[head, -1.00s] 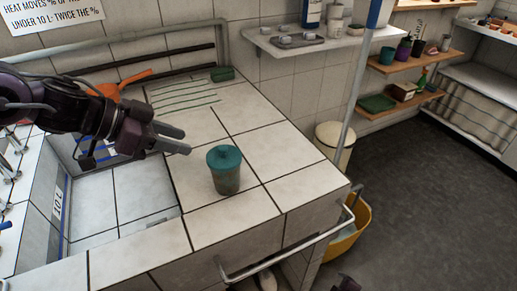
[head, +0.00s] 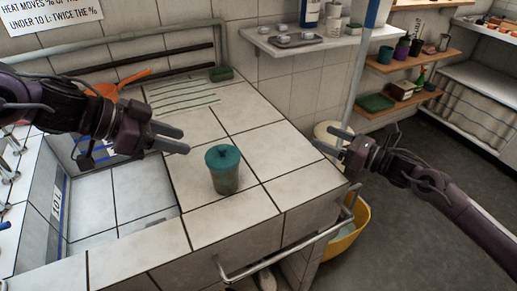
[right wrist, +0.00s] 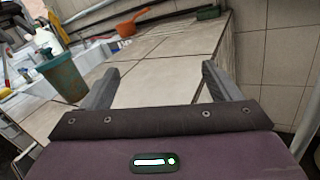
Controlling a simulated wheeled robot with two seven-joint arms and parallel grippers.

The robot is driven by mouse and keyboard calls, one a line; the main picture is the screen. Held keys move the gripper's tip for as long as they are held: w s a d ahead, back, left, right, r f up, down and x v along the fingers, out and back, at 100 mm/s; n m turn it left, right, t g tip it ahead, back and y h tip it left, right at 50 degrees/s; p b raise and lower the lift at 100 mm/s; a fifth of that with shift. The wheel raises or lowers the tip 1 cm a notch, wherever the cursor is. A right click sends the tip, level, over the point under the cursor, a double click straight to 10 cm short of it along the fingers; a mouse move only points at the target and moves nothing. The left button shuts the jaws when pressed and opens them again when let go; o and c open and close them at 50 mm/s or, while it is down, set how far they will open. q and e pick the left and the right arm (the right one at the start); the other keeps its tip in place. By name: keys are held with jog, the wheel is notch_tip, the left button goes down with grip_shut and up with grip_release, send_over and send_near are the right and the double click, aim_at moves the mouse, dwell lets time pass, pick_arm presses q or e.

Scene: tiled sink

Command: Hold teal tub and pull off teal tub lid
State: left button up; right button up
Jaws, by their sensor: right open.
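The teal tub (head: 226,181) stands upright on the tiled counter, with its teal lid (head: 223,157) seated on top. The tub also shows at the left of the right wrist view (right wrist: 65,80), beyond and to the left of the fingers. My left gripper (head: 185,141) is open and empty, up and to the left of the tub, its fingers pointing right. My right gripper (head: 327,138) is open and empty, to the right of the tub near the counter's right edge. Neither gripper touches the tub.
A sink basin (head: 120,200) lies left of the tub. An orange scoop (head: 125,82) and a green block (head: 221,74) are at the back. A metal rail (head: 290,250) runs along the front edge. A vertical pole (head: 357,80) and yellow bucket (head: 347,238) stand at the right.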

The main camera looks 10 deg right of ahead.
jog(key=s+a+r+n+g+y, duration=0.1)
jog(key=s+a+r+n+g, duration=0.15)
jog(key=a, duration=0.45)
jog(key=s+a+r+n+g+y, duration=0.1)
jog(key=s+a+n+g+y, duration=0.15)
jog(key=a, duration=0.35)
jog(key=s+a+r+n+g+y, duration=0.1)
jog(key=s+a+r+n+g, duration=0.15)
jog(key=a, duration=0.45)
send_near(226, 172)
jog(key=shift+n, duration=0.45)
jog(key=w+a+f, duration=0.1)
jog(key=w+f, duration=0.1)
jog(key=w+a+f, duration=0.1)
jog(key=w, duration=0.1)
jog(key=shift+a+f, duration=0.2)
jog(key=shift+f, duration=0.2)
jog(key=x, duration=0.7)
jog(key=shift+w+a+r, duration=0.1)
jog(key=shift+a, duration=0.15)
